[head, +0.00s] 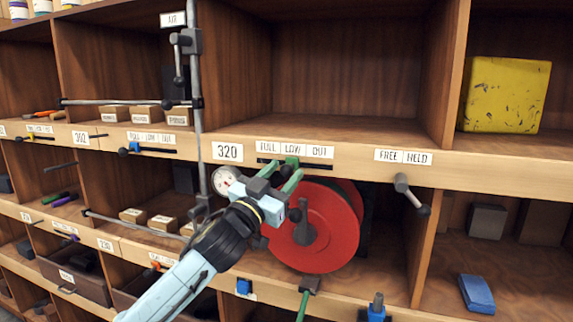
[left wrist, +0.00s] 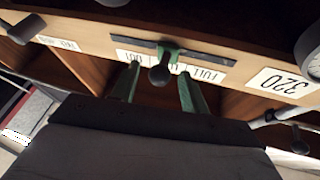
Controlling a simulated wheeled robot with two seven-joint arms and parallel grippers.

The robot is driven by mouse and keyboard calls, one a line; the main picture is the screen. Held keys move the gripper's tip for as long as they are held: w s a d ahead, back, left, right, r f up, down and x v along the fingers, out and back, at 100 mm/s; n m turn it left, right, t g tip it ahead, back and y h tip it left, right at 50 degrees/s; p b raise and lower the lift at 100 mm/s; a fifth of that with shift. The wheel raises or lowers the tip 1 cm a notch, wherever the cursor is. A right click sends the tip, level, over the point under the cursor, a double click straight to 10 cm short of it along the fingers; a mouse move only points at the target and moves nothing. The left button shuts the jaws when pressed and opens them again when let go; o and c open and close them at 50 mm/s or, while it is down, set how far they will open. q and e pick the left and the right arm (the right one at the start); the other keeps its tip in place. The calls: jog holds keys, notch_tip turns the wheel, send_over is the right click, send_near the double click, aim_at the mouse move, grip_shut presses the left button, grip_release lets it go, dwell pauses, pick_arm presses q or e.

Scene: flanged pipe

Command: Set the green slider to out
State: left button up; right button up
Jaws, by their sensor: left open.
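The green slider (head: 291,161) sits near the middle of its dark slot, by the LOW label, on the shelf edge marked 320. Its labels read FULL, LOW, OUT from left to right. In the left wrist view, upside down, the green slider (left wrist: 168,51) shows with a dark round knob (left wrist: 159,75). My left gripper (head: 281,176) is open just in front of it. In the left wrist view its green fingers (left wrist: 158,84) stand on either side of the knob, with visible gaps. My right gripper is not in view.
A red disc (head: 325,235) stands in the bay below, close to my left gripper. A round gauge (head: 226,180) and a grey upright pipe (head: 197,90) are close on the left. A grey handle (head: 411,193) juts out by the FREE/HELD label at right.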

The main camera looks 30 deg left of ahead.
pick_arm(q)
jog(key=shift+x, duration=0.9)
grip_shut()
